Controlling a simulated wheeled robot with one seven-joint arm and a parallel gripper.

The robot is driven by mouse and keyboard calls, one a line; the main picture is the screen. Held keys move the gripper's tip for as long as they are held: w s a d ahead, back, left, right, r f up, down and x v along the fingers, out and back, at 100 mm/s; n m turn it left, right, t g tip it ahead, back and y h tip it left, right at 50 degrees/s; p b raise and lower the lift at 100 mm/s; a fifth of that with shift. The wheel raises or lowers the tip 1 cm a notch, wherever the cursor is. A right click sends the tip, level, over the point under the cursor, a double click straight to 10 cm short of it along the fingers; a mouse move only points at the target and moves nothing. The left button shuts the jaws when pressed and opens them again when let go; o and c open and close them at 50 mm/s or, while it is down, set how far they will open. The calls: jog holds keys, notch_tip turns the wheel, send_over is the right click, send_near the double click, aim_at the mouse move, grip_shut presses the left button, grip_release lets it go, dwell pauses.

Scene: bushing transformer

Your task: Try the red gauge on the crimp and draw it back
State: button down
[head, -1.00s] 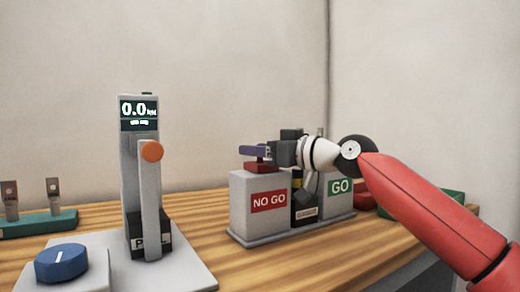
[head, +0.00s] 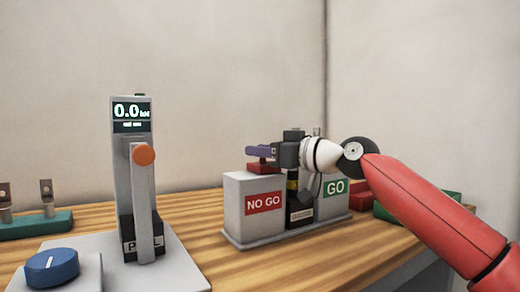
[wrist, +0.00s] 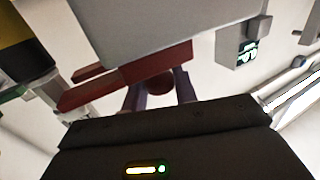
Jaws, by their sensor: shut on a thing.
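The red gauge (head: 263,166) shows just over the top of the grey block marked NO GO (head: 237,205). My gripper (head: 262,150), with purple fingers, is shut on it. In the wrist view, the red gauge (wrist: 155,64) has flat prongs reaching left and a round knob between the fingers of my gripper (wrist: 160,92). The grey block's side (wrist: 150,25) lies close beside the gauge. I cannot tell whether they touch. I cannot make out the crimp clearly; a dark post with a yellow band (head: 293,186) stands between the NO GO and GO blocks.
The GO block (head: 335,203) stands right, partly behind my arm. A press with a display reading 0.0 (head: 132,115) and an orange-knobbed lever (head: 144,180) stands left. A blue dial (head: 52,267) is in front, a green lug rack (head: 40,224) far left.

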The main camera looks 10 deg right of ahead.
jog(key=c, duration=1.2)
grip_release()
jog(key=shift+a, duration=0.1)
jog(key=shift+o, duration=0.2)
jog(key=b+v, duration=0.1)
jog(key=v, duration=0.7)
